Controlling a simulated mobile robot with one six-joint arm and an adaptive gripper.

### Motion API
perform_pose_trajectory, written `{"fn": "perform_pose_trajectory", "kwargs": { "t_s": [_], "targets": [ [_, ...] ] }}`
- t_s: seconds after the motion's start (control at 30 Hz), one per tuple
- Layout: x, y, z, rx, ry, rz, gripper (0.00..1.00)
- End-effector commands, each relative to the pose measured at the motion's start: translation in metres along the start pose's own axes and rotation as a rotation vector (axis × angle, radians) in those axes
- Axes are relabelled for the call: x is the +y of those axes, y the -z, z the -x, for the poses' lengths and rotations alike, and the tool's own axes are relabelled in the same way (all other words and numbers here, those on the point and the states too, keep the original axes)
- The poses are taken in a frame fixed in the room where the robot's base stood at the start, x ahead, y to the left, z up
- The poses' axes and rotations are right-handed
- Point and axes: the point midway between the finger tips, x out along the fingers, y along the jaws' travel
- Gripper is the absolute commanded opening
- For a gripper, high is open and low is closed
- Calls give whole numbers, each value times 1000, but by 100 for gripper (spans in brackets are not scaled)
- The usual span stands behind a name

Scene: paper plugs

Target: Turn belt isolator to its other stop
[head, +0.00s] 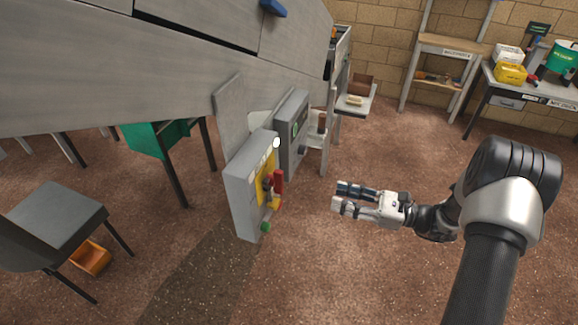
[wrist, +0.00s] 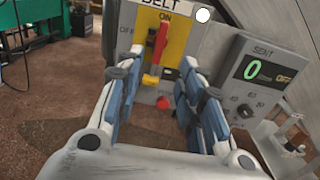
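The belt isolator is a red handle (wrist: 160,40) on a yellow plate (wrist: 178,47), on the front of a grey box marked BELT (wrist: 207,38). In the wrist view the handle stands nearly upright, its top near the word ON; OFF is at the plate's left. A small yellow piece (wrist: 150,80) sits below the handle. In the head view the handle (head: 279,181) sticks out from the grey box (head: 241,192). My gripper (head: 338,198) is open and empty, to the right of the box and apart from the handle. In the wrist view its fingers frame the handle's lower side.
A grey SENT panel (wrist: 238,75) with a green 0 adjoins the box's right. A red knob (wrist: 163,103) sits below the plate. A grey overhead casing (head: 150,80) spans above. A dark chair (head: 55,225) stands left. The floor around my gripper is clear.

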Motion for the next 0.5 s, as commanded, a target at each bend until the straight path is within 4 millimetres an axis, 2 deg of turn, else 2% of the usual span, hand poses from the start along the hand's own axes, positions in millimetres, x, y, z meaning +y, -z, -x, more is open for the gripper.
{"fn": "perform_pose_trajectory", "kwargs": {
  "t_s": [0.17, 0.27, 0.5],
  "targets": [
    [-2, 2, -11, -10, 10, -10, 35],
    [-1, 2, -27, -10, 7, -9, 35],
    [-1, 3, -80, -8, 4, -8, 35]
  ]
}}
